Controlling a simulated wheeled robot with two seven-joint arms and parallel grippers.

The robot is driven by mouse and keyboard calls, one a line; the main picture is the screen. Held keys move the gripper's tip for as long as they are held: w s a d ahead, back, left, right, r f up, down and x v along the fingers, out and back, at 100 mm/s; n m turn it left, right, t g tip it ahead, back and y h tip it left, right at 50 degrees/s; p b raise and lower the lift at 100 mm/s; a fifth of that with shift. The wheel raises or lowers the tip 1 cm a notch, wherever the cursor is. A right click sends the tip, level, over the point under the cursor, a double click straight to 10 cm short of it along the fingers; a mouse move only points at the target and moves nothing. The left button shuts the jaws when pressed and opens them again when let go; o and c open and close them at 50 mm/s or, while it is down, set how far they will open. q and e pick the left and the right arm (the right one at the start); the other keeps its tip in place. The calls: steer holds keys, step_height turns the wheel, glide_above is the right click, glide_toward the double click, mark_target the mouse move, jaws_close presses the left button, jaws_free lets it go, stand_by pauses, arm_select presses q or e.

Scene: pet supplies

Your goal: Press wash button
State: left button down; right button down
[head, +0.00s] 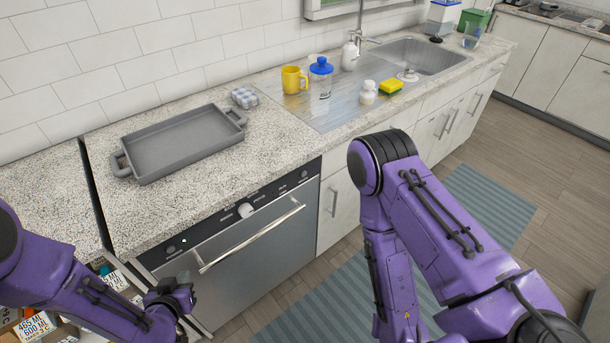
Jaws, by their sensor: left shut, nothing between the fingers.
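The dishwasher (245,265) is built in under the speckled counter, with a steel door and a long bar handle (250,236). I cannot read which one is the wash button. My left gripper (184,294) is shut and empty, low in front of the door's left side, below the panel and apart from the buttons. My right arm comes in from the right and bends down; its gripper is outside the view.
A grey tray (180,147) lies on the counter above the dishwasher. A yellow mug (294,80), a blue-lidded jar (320,78) and a sponge (390,88) stand near the sink (425,60). Boxes (38,326) fill a space at lower left. A striped mat (330,300) covers the floor.

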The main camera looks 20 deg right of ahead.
stand_by(0.9)
arm_select(q)
steer(key=s+a+f+n+g+y, duration=0.2)
steer(key=s+a+f+n, duration=0.1)
steer(key=s, duration=0.5)
steer(key=s+a+f+n+g+y+b, duration=0.1)
steer(key=s+a+f+n+g+y, duration=0.1)
steer(key=s+a+f, duration=0.3)
steer(key=s+a+f+n+g+y+b, duration=0.1)
steer(key=s+a+f+n+g+y, duration=0.1)
steer(key=s+a, duration=0.6)
steer(key=s+f+n+g, duration=0.1)
steer(key=s+f+n, duration=0.1)
steer(key=s, duration=0.3)
steer(key=shift+s+f+n, duration=0.15)
steer(key=shift+f+n, duration=0.05)
steer(key=shift+n, duration=0.1)
